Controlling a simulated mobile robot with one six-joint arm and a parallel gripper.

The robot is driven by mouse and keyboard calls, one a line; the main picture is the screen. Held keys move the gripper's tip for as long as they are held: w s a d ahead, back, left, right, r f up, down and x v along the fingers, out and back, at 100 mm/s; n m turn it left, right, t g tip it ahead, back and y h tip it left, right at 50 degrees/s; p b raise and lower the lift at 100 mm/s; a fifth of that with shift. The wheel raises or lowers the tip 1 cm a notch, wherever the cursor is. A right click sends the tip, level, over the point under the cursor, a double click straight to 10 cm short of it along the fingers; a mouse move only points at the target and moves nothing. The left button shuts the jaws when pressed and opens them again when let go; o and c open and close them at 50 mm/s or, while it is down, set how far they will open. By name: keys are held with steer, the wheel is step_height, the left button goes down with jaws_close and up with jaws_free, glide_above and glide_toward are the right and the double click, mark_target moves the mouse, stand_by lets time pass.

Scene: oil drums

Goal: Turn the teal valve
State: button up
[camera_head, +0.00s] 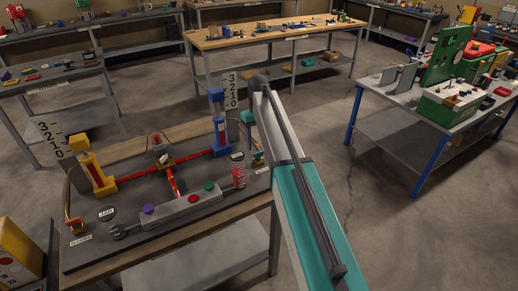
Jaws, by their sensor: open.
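The workbench board (130,236) carries a yellow cylinder (92,172) at left and a blue cylinder (219,132) at right, joined by red pipes. A small teal part (258,158), which looks like the teal valve, is at the board's right edge above a white label. My arm crosses in front of it on the right. My gripper (250,142) hangs beyond the arm beside the blue cylinder, close to the teal part. It is small, dark and partly hidden, with nothing visible in it. I cannot tell whether it touches the teal part.
A grey box with coloured knobs (190,208) lies on the board, with a red coil (239,178) at its right end. Number scales stand behind both cylinders. A bench with green machines (446,55) stands at right. Bare floor (315,125) lies between the benches.

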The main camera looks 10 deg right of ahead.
mark_target(258, 155)
steer(key=shift+f+p, duration=0.75)
steer(key=shift+f, duration=1.8)
steer(key=c, duration=1)
